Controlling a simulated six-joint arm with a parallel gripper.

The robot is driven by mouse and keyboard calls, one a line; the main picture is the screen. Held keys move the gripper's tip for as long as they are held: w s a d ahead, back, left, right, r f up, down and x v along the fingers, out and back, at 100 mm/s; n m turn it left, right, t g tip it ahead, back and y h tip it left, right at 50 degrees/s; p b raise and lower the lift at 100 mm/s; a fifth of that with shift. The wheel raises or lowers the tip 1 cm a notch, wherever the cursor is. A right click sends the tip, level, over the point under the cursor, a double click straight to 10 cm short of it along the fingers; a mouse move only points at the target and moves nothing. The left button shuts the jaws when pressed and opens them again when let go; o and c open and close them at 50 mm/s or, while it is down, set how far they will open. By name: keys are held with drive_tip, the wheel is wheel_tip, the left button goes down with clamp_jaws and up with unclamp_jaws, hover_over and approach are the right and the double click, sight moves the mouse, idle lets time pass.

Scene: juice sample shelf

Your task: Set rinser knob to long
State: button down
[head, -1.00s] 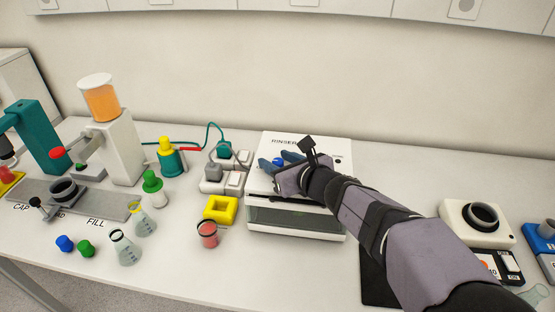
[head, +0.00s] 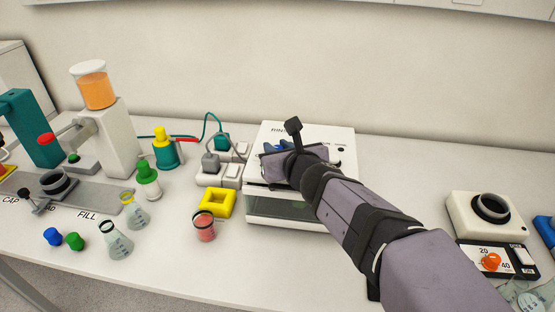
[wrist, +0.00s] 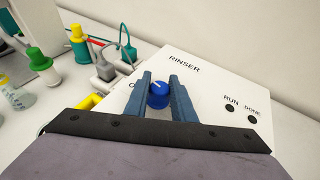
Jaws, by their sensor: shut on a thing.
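The white rinser (head: 290,210) stands at the middle of the bench, with RINSER lettering on its top panel. In the wrist view its panel (wrist: 205,82) also carries RUN and DONE marks at the right. The blue rinser knob (wrist: 158,95) sits between my two blue fingers, with a pale pointer line on its top. My gripper (wrist: 160,97) is shut on the knob, a finger at each side. In the head view my gripper (head: 274,147) is over the rinser's top, and my wrist hides the knob and most of the panel. The knob's setting labels are mostly covered.
A white device (head: 484,222) stands at the far right.

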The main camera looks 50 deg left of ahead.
drive_tip(key=shift+s+a+f+m+t+b, duration=0.1)
drive_tip(key=shift+f+m+t+b, duration=0.15)
drive_tip(key=shift+m+t+b, duration=0.7)
drive_tip(key=shift+r+m+t+h+b, duration=0.15)
drive_tip(key=shift+m+t+h+b, duration=0.5)
drive_tip(key=shift+t+h+b, duration=0.1)
drive_tip(key=m+t+h+p, duration=0.1)
drive_tip(key=m+t+h, duration=0.1)
drive_tip(key=shift+r+m+p, duration=0.35)
drive_tip(key=shift+m+p, duration=0.05)
drive_tip(key=m+t+h+p, duration=0.1)
drive_tip(key=m+h+p, duration=0.1)
drive_tip(key=p, duration=0.2)
drive_tip(key=shift+r+t+h, duration=0.15)
drive_tip(key=shift+t+h, duration=0.1)
drive_tip(key=shift+t, duration=0.15)
drive_tip(key=m+t+h+p, duration=0.1)
drive_tip(key=m+h+p, duration=0.1)
drive_tip(key=p, duration=0.5)
drive_tip(key=shift+r, duration=0.15)
drive_tip(key=shift+w+m+h+p, duration=0.25)
drive_tip(key=shift+m+p, duration=0.25)
drive_tip(key=shift+p, duration=1.1)
drive_tip(key=shift+f+m+t+h+p, duration=0.35)
drive_tip(key=shift+h+p, duration=0.2)
drive_tip(key=shift+p, duration=0.15)
